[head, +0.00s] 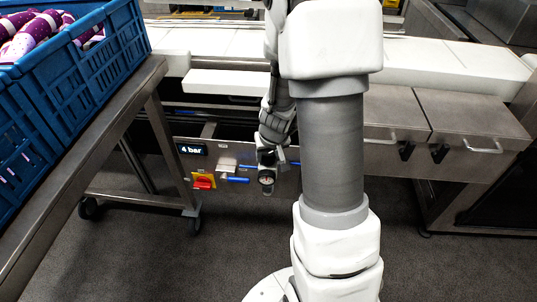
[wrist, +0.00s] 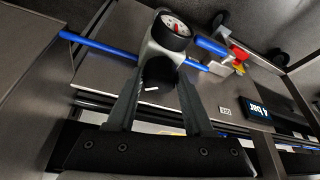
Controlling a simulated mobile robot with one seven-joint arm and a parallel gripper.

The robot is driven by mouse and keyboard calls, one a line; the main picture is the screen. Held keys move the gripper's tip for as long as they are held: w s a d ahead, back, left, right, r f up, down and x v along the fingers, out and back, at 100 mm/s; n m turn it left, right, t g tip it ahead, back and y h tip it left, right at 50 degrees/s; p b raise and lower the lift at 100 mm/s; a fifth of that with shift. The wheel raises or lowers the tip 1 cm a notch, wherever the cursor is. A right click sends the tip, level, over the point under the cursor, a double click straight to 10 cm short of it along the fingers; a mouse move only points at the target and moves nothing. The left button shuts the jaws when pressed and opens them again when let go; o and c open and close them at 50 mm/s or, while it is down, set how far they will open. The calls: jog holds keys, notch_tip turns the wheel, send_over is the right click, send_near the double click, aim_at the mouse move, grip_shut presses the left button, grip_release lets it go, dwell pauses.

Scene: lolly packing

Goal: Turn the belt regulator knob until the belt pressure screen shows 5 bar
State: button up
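The belt pressure screen (head: 192,149) reads 4 bar in the head view; it also shows, tilted, in the wrist view (wrist: 270,112). The regulator's round gauge (head: 267,178) sits on the front panel, and in the wrist view the gauge (wrist: 174,27) has a white face and a red mark. Below it is the dark regulator knob (wrist: 158,72) with a small white mark. My gripper (wrist: 160,82) has one finger on each side of the knob, and both fingertips appear to touch it. In the head view my arm partly hides the gripper and knob.
A red and yellow switch (head: 203,181) and blue pipes (head: 238,180) are close to the regulator. A blue crate (head: 105,55) of purple-wrapped items stands on a metal trolley (head: 85,135) at left. Dark floor is open in front.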

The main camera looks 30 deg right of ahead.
grip_shut()
jog(key=shift+r+p, duration=0.15)
jog(key=shift+p, duration=0.4)
jog(key=shift+a+m+p, duration=0.1)
jog(key=shift+m+p, duration=0.3)
jog(key=m+h+p, duration=0.1)
jog(key=m+p, duration=0.1)
jog(key=p, duration=0.1)
jog(key=shift+r+g, duration=0.15)
jog(key=shift+g, duration=0.15)
jog(key=m+p, duration=0.2)
jog(key=p, duration=0.1)
jog(key=shift+h, duration=0.3)
jog(key=shift+a+f+m+g+p, duration=0.1)
jog(key=shift+f+m+g+p, duration=0.2)
jog(key=shift+m+p, duration=0.3)
